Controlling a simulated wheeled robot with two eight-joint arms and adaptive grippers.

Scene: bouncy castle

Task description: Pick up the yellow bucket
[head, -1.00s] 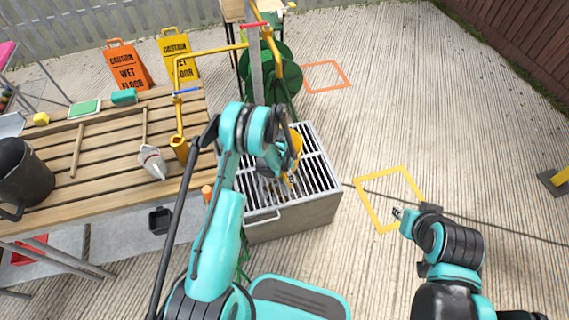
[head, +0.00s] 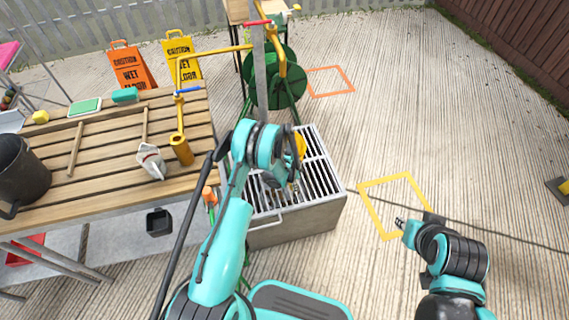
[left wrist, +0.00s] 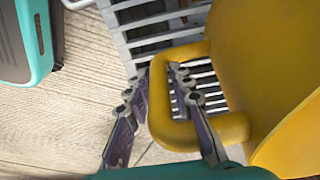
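The yellow bucket (left wrist: 270,65) fills the right side of the left wrist view, its loop handle (left wrist: 172,133) pointing at my gripper. In the head view only a small part of the bucket (head: 301,143) shows behind my left arm, over the grated metal box (head: 325,185). My left gripper (left wrist: 158,98) is open, with one finger in front of the handle's loop opening and the other outside it. The handle's side bar lies between them, with gaps to both fingers. In the head view my left gripper (head: 284,190) is partly hidden by its arm. My right gripper (head: 401,223) is away from the bucket; its fingers are too small to read.
A slatted wooden table (head: 95,150) stands left of the box, with a trowel (head: 151,160), a dark bucket (head: 20,172) and a yellow tool (head: 181,150) on it. A green hose reel (head: 275,85) stands behind the box. The floor to the right is mostly clear.

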